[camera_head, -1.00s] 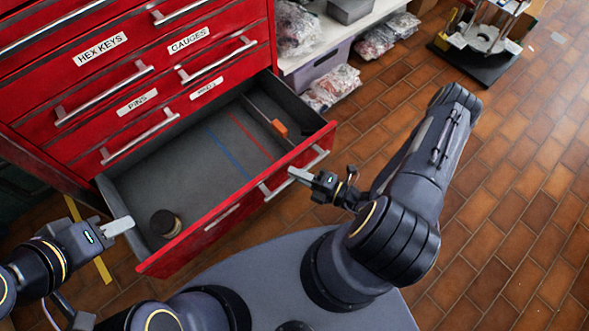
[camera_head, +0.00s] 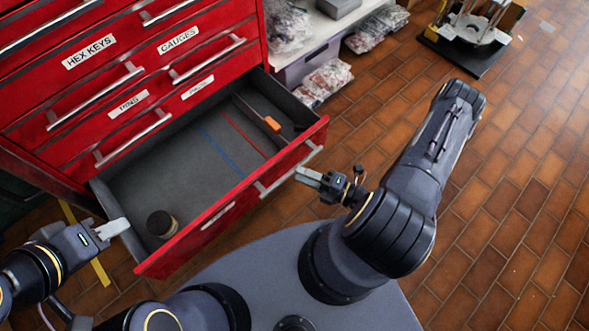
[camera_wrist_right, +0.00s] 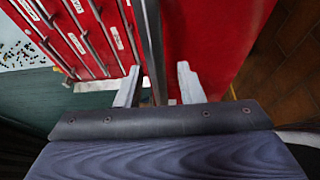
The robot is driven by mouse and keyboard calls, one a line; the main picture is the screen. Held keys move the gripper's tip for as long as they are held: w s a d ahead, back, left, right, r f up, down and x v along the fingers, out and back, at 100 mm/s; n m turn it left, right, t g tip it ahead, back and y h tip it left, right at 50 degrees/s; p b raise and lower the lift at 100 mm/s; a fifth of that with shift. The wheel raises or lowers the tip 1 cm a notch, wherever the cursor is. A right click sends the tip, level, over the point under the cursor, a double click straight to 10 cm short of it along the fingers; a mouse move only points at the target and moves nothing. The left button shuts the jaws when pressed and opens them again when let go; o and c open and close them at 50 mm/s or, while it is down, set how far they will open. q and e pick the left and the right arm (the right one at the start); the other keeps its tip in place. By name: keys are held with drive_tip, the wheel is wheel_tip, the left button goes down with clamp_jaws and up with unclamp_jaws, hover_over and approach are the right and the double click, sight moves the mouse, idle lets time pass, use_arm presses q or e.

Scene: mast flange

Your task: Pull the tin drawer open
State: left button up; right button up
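The red drawer (camera_head: 232,206) with a grey inside stands pulled well out of the red cabinet in the head view. A small dark round tin (camera_head: 162,224) stands in its near left corner. Its front has a metal handle (camera_head: 284,174). My right gripper (camera_head: 300,175) is just in front of this handle. In the right wrist view its fingers (camera_wrist_right: 158,85) are apart, and the bar of the handle (camera_wrist_right: 152,45) shows between them, touching neither. My left gripper (camera_head: 118,227) is beside the drawer's left wall; its finger gap is not clear.
An orange-handled tool (camera_head: 271,124) lies in the drawer's right side. Closed drawers with bar handles, labelled HEX KEYS (camera_head: 88,52) and GAUGES (camera_head: 178,41), are above. A shelf with bagged items (camera_head: 325,77) stands right of the cabinet.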

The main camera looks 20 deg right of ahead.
drive_tip(key=v, duration=0.4)
drive_tip(key=shift+r, duration=0.1)
idle(0.4)
